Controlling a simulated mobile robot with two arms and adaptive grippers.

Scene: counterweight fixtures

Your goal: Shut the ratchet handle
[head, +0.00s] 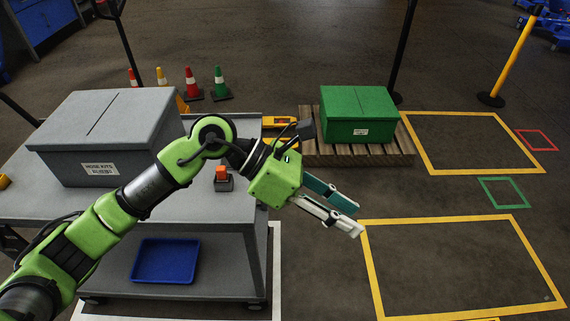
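A small orange-red block on a dark base (223,178) sits on the grey cart top near its right edge. It may be the ratchet handle, but it is too small to tell, and I cannot tell whether it is open or shut. My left gripper (355,219) reaches past the cart's right edge, to the right of that block and apart from it. Its two fingers are spread with a gap between them, and nothing shows in the gap. My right gripper is not in view.
The grey cart (205,210) carries a large grey lidded box (105,135), with a blue tray (165,261) on its lower shelf. A green box (358,115) stands on a wooden pallet (390,158). Several cones stand behind the cart. Yellow-taped floor areas (455,219) at right are clear.

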